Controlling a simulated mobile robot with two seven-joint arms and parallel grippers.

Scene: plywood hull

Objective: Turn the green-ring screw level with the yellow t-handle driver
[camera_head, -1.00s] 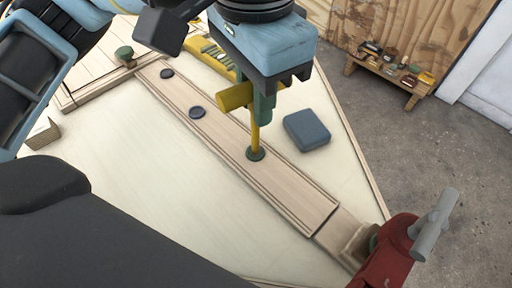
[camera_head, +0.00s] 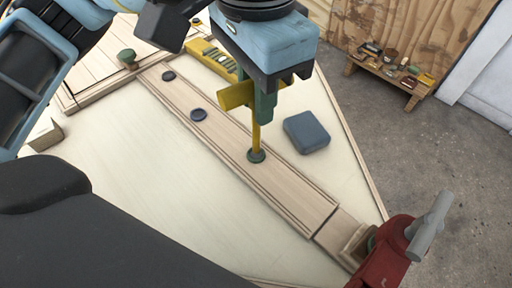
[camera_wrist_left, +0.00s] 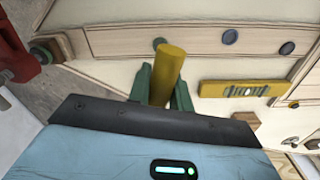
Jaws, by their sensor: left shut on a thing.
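The yellow t-handle driver (camera_head: 237,95) is held between the green fingers of my left gripper (camera_head: 264,103), which is shut on it. Its shaft points down, and its tip is on the green-ring screw (camera_head: 256,156) in the wooden strip (camera_head: 285,190). The tip hides the screw's centre, so I cannot tell whether the screw is level. My right gripper is not in view.
Two dark screws (camera_head: 198,114) sit farther up the strip. A blue-grey block (camera_head: 306,132) lies right of the driver, and a yellow level (camera_head: 208,56) lies behind it. A red clamp (camera_head: 390,255) grips the near end. A small bench (camera_head: 392,76) stands on the floor.

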